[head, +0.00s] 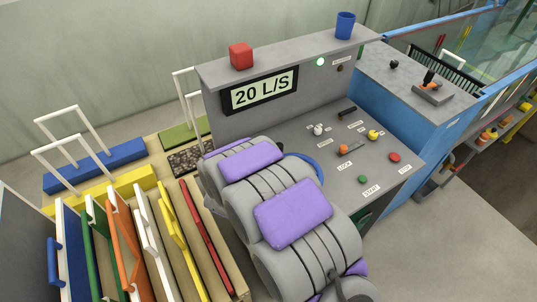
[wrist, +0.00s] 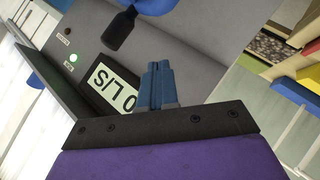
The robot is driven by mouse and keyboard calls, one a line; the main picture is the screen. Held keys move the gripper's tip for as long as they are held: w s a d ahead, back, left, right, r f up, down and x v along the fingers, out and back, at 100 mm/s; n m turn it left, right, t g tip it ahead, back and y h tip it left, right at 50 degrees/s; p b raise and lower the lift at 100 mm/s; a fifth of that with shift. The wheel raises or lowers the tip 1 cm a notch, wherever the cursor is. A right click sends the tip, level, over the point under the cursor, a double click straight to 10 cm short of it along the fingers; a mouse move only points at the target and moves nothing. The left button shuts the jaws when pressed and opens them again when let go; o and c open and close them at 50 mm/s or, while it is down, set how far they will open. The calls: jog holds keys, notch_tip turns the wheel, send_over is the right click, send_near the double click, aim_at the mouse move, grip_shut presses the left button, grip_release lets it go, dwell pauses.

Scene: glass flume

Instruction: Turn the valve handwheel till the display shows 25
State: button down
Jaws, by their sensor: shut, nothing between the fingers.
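The display (head: 264,90) on the grey console reads "20 L/S". It also shows in the wrist view (wrist: 112,88), rotated and partly hidden by my gripper. A blue curved rim (head: 311,164), apparently the valve handwheel, shows beside my arm, which hides most of it. In the wrist view, a blue part (wrist: 155,5) with a black handle (wrist: 120,28), apparently the handwheel, is cut off at the top edge. My gripper (wrist: 157,68) has its blue fingers shut together and empty. The fingers appear apart from the handle. My gripper is hidden in the head view.
A red cube (head: 241,56) and blue cup (head: 345,25) stand on the console's top ledge, near a lit green lamp (head: 320,62). Small knobs and buttons, including a red button (head: 394,157), cover the sloping panel. Coloured frames (head: 125,245) stand in a rack at left.

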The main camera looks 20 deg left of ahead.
jog(key=s+f+n+t+h+p, duration=0.1)
jog(key=s+f+n+t+h, duration=0.1)
jog(key=s+n+t, duration=0.4)
jog(key=shift+w+d+b, duration=0.15)
jog(key=shift+w+d, duration=0.35)
jog(key=shift+w, duration=1.65)
jog(key=shift+w+d+b, duration=0.15)
jog(key=shift+w+d, duration=0.35)
jog(key=shift+w, duration=1.65)
jog(key=shift+w+d+b, duration=0.15)
jog(key=shift+w+d, duration=0.35)
jog(key=shift+w, duration=1.65)
jog(key=shift+m, duration=0.3)
